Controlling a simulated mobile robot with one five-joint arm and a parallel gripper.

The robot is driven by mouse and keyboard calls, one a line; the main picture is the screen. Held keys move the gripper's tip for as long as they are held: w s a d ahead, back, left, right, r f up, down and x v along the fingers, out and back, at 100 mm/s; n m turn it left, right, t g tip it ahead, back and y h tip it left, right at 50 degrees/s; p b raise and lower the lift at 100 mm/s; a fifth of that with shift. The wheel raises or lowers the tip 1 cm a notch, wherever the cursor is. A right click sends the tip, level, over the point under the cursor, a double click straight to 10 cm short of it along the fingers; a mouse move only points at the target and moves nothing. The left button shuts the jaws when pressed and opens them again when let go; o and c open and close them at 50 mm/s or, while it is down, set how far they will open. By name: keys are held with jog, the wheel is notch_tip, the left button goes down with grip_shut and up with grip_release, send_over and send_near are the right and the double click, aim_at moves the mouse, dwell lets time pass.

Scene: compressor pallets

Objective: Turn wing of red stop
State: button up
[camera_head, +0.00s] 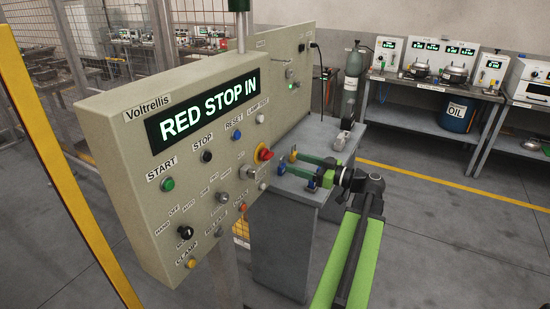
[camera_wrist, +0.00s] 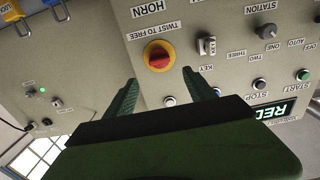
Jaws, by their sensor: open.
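The red stop (camera_head: 264,153) is a red knob on a yellow ring on the right part of the beige Voltrellis panel (camera_head: 130,150). In the wrist view the red stop (camera_wrist: 159,57) appears upside down, by a label reading TWIST TO FREE. The panel's display (camera_head: 204,109) reads RED STOP IN. My gripper (camera_head: 287,163) has its green fingers pointing at the panel, to the right of the stop. In the wrist view my gripper (camera_wrist: 159,77) is open and empty, its fingertips framing the space just below the stop. No contact shows.
A key switch (camera_wrist: 207,46) and several buttons sit close to the stop. A second beige panel (camera_head: 290,75) stands behind. A grey cabinet (camera_head: 280,240) is under my gripper. A yellow post (camera_head: 60,150) stands at left. Floor at right is clear.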

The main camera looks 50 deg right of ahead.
aim_at(271, 156)
jog(key=x, duration=0.9)
